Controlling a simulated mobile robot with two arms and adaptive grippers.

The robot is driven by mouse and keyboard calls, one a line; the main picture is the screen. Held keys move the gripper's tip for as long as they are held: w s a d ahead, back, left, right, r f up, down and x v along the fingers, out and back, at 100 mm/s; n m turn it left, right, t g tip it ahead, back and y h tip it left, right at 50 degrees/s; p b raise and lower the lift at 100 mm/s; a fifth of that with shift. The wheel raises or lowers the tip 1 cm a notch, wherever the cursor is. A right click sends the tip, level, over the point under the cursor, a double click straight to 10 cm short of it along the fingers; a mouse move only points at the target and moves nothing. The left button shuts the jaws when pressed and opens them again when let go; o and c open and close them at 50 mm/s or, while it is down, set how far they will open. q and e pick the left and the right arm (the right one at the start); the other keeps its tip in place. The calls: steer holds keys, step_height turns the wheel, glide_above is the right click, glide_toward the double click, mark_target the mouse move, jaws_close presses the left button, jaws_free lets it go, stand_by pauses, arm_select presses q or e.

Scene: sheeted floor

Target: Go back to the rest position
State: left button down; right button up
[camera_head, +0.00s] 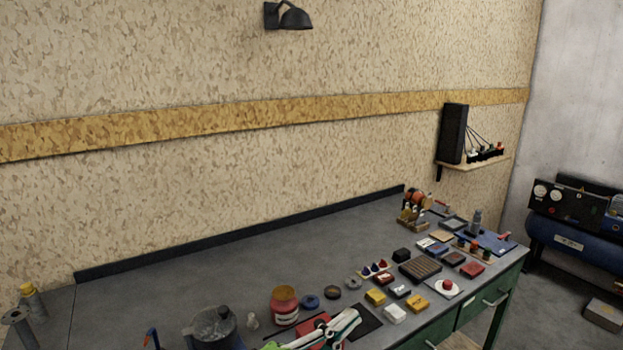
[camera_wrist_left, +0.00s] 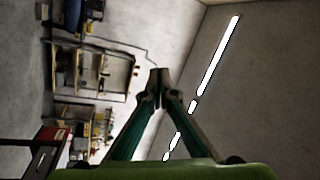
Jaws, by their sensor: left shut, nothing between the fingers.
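My left gripper (camera_head: 343,322) shows at the bottom edge of the head view, over the front of the workbench (camera_head: 215,275). Only part of it is in the picture, with white and green parts. In the left wrist view its two dark fingers (camera_wrist_left: 159,80) meet at the tips, shut with nothing between them. That view looks past the fingers to a bare wall and a wall shelf (camera_wrist_left: 105,80), turned on its side. My right gripper is in neither view.
A red-and-yellow pot (camera_head: 285,306) and a dark grey pot (camera_head: 212,328) stand close to the left gripper. Several small blocks and parts cover the bench's right half. The back left of the top is bare. A blue compressor (camera_head: 570,240) stands at the far right.

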arm_select(q)
steer(key=w+a+f+n+t+y, duration=0.3)
steer(key=a+n+t+y, duration=0.1)
steer(key=a+n+y, duration=0.5)
steer(key=s+a+f+n+g+y, duration=0.2)
steer(key=s+a+f+n+y, duration=0.15)
steer(key=a+f, duration=0.3)
steer(key=s+a+f+n+g+y, duration=0.2)
steer(key=a+f+n+g, duration=0.1)
steer(key=a+f+n, duration=0.3)
steer(key=s+a+f+n+g, duration=0.15)
steer(key=s+f+g, duration=0.25)
steer(key=s+f, duration=0.5)
steer(key=s+a+f+n+g, duration=0.1)
steer(key=s+a+f+g, duration=0.3)
steer(key=s, duration=0.8)
step_height(320, 180, down, 30)
steer(key=s+d+g+b, duration=0.1)
steer(key=s+g+b, duration=0.1)
steer(key=s+b, duration=0.1)
steer(key=s+a+f+g+y+b, duration=0.1)
steer(key=s+a+f+b, duration=0.1)
steer(key=s+f, duration=1.5)
steer(key=shift+a+f+g, duration=0.3)
steer(key=shift+a+f, duration=0.25)
steer(key=shift+f, duration=0.35)
